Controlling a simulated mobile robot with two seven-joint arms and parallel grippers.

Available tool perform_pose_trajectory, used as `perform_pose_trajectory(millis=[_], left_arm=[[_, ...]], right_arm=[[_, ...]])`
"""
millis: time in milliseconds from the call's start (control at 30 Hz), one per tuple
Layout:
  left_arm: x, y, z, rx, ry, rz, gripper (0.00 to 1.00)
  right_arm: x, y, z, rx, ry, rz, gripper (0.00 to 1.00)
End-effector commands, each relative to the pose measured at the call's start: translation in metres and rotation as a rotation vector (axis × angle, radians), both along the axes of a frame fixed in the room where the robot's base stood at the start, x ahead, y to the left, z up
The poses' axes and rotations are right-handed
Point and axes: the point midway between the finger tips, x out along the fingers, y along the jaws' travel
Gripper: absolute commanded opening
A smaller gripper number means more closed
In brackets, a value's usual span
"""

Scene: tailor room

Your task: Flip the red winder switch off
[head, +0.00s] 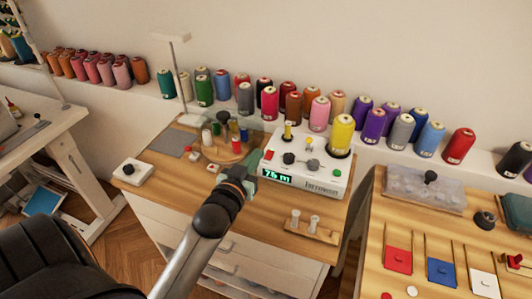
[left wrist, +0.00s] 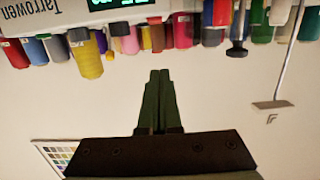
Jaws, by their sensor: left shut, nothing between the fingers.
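The white winder (head: 340,183) stands on the wooden cabinet top, with a green lit display (head: 277,179) on its front and a yellow spool (head: 341,134) on top. A small red part (head: 268,155), which looks like the switch, sits at the winder's left end; its setting is too small to tell. My left gripper (head: 254,160) is shut and empty at that left end, close to the red part; I cannot tell whether they touch. In the left wrist view the shut fingers (left wrist: 159,75) show below the upside-down winder front (left wrist: 50,14). My right gripper is not in view.
Black and grey knobs and a small red-and-green part sit on the winder's top. A round wooden stand (head: 232,150) with small spools is behind my gripper. A wooden holder (head: 312,229) with two white bobbins lies in front. Thread cones line the back ledge.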

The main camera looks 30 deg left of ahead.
Motion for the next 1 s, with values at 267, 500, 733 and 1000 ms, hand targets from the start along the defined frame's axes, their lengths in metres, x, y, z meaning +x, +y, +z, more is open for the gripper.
perform_pose_trajectory(millis=[267, 500, 733, 1000], left_arm=[[0.054, 0.013, -0.006, 0.000, -0.001, 0.000, 0.00], [0.068, 0.016, -0.036, -0.003, 0.003, 0.000, 0.00], [0.070, 0.017, -0.048, -0.001, 0.001, -0.001, 0.00], [0.069, 0.016, -0.048, -0.001, 0.001, -0.001, 0.00]], right_arm=[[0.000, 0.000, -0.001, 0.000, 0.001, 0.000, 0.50], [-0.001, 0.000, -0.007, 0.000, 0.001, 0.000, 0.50], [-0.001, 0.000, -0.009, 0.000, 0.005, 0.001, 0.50], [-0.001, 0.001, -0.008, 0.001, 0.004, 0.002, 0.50]])
